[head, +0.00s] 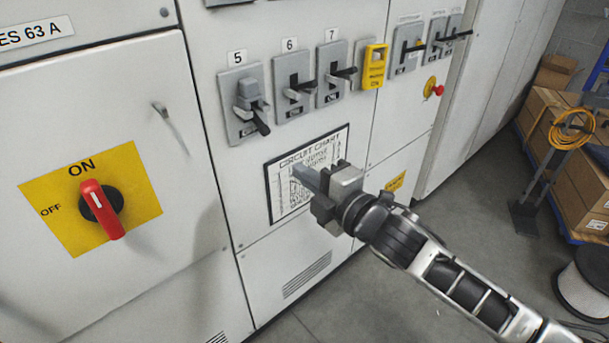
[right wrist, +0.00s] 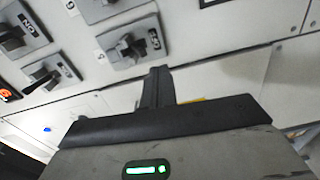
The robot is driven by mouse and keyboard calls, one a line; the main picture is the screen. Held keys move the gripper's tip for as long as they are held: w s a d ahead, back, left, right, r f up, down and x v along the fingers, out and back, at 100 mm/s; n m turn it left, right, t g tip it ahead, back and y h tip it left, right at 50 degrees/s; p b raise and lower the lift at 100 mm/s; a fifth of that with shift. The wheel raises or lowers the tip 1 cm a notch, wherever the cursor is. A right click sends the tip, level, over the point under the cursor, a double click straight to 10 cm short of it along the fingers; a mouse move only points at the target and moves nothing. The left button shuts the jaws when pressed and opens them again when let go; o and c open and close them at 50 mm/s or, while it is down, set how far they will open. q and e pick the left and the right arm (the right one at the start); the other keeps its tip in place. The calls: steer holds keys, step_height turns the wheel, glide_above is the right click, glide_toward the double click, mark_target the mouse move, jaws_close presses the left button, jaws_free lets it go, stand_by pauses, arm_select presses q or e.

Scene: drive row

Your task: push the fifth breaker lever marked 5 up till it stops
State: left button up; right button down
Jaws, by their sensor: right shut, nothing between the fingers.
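The breaker marked 5 (head: 234,112) is a grey plate on the white cabinet front, under its number label (head: 237,57). Its black lever (head: 260,121) points down and toward the lower right, lower than its neighbours. My right gripper (head: 300,176) is shut and empty, in front of the circuit chart, below and to the right of lever 5 and apart from it. In the right wrist view the shut fingers (right wrist: 157,85) point up toward a breaker plate (right wrist: 145,50) with a black lever; its number is not clearly readable there. My left gripper is not in view.
Breakers 6 (head: 293,84) and 7 (head: 334,72) stand close to the right of 5. A yellow device (head: 374,68) follows. A red rotary switch (head: 103,208) on a yellow plate is at the left. Cartons (head: 560,140) and a cable reel (head: 585,283) stand far right.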

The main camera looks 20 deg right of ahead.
arm_select(q)
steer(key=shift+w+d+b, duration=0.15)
steer(key=shift+b, duration=0.25)
arm_select(e)
steer(key=r+x, duration=0.1)
steer(key=x, duration=0.9)
steer(key=shift+n, duration=0.4)
steer(key=shift+w, duration=0.15)
arm_select(q)
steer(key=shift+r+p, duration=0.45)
steer(key=shift+p, duration=0.1)
arm_select(e)
steer(key=shift+r, duration=0.6)
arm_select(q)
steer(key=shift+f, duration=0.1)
arm_select(e)
steer(key=shift+f, duration=0.1)
arm_select(q)
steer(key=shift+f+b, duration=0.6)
steer(key=shift+b, duration=0.05)
arm_select(e)
steer(key=shift+f, duration=1)
